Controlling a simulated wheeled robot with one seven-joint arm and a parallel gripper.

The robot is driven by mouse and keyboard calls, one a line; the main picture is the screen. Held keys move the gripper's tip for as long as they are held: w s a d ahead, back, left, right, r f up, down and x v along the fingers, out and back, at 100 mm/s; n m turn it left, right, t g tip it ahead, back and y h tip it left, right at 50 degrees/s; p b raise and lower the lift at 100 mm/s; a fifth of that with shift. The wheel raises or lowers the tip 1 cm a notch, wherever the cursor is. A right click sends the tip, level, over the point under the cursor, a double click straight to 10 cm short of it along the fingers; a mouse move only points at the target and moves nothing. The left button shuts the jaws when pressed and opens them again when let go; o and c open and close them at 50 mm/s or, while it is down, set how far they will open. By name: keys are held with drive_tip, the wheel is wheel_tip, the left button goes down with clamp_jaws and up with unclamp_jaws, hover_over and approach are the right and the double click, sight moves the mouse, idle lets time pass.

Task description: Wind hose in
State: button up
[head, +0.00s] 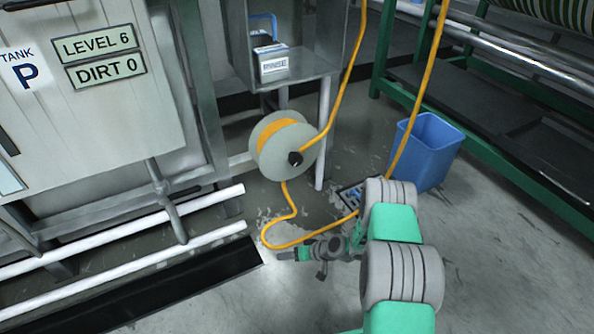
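The hose reel (267,160) is a pale drum mounted low beside the tank, with orange hose wound on its core. A black knob (295,158) sits at the middle of its near face. The orange hose (346,85) shows in long runs from the top of the picture. A loose loop of hose (292,212) hangs below the reel and lies on the floor. My arm comes in from the lower right. My gripper (285,256) is low, below the reel and close to the floor loop. Its fingers are small and unclear, and I cannot tell whether they touch the hose.
A tank panel (100,110) with signs and white pipes (130,226) stand at left. A grey shelf (290,68) holds a labelled box above the reel. A blue bin (428,150) and green-framed rack (480,155) stand at right. The floor at lower right is open.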

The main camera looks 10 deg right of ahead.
drive_tip(key=w+d+r+n+t, duration=0.15)
drive_tip(key=w+r+t, duration=0.45)
drive_tip(key=w+r, duration=0.7)
drive_tip(key=t+h, duration=0.3)
drive_tip(key=t, duration=0.3)
approach(297, 162)
drive_tip(key=x, duration=0.2)
drive_tip(key=shift+n, duration=0.45)
drive_tip(key=b+x, duration=0.2)
drive_tip(key=x, duration=0.5)
drive_tip(key=shift+b, duration=0.4)
drive_tip(key=shift+w+r, duration=0.15)
drive_tip(key=shift+w, duration=0.2)
drive_tip(key=shift+c, duration=0.2)
drive_tip(key=c, duration=1.3)
